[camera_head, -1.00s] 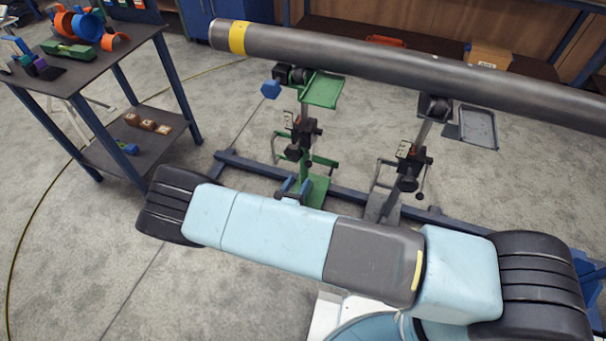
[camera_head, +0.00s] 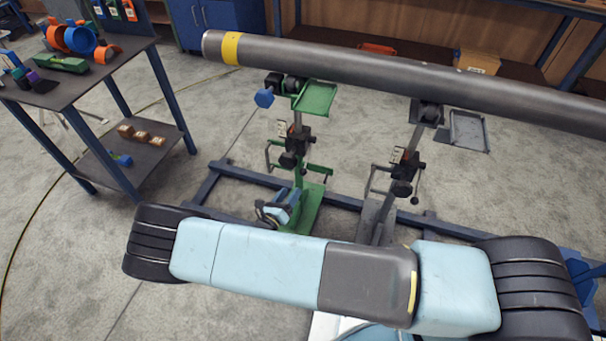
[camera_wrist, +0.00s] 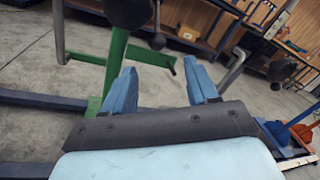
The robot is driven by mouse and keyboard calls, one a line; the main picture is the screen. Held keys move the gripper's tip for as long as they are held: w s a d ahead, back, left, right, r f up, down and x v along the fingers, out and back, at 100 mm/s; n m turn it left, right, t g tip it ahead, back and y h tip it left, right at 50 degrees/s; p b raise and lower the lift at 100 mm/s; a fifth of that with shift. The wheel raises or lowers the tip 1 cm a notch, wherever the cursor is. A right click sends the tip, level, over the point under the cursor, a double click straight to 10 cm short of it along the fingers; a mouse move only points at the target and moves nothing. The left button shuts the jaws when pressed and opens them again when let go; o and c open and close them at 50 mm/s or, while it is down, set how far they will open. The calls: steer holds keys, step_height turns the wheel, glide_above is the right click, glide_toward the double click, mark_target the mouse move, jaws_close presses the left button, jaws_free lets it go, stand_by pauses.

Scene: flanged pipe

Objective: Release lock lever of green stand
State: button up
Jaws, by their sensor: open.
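The green stand (camera_head: 309,205) stands under the left part of the pipe (camera_head: 400,79), with a dark clamp block (camera_head: 298,142) on its post. In the wrist view the green post (camera_wrist: 114,62) rises behind my left finger, and a green bar (camera_wrist: 150,56) runs right from it. A dark ball-ended lever (camera_wrist: 158,41) hangs above the space between my fingers; I take it for the lock lever. My gripper (camera_wrist: 161,88) is open and empty, below and apart from the ball. In the head view my gripper (camera_head: 281,207) is low beside the green post, partly hidden by my arm.
A grey stand (camera_head: 385,205) stands to the right of the green one. A blue floor frame (camera_head: 240,174) runs under both. A blue hexagonal knob (camera_head: 264,98) sticks out left near the pipe.

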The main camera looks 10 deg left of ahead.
mark_target(302, 172)
steer(key=shift+n+h, duration=0.4)
steer(key=shift+n, duration=0.5)
steer(key=x, duration=0.9)
steer(key=a+x, duration=0.1)
steer(key=x, duration=0.3)
steer(key=shift+w+f, duration=0.2)
steer(key=shift+w, duration=0.15)
steer(key=shift+c, duration=0.3)
jaws_close()
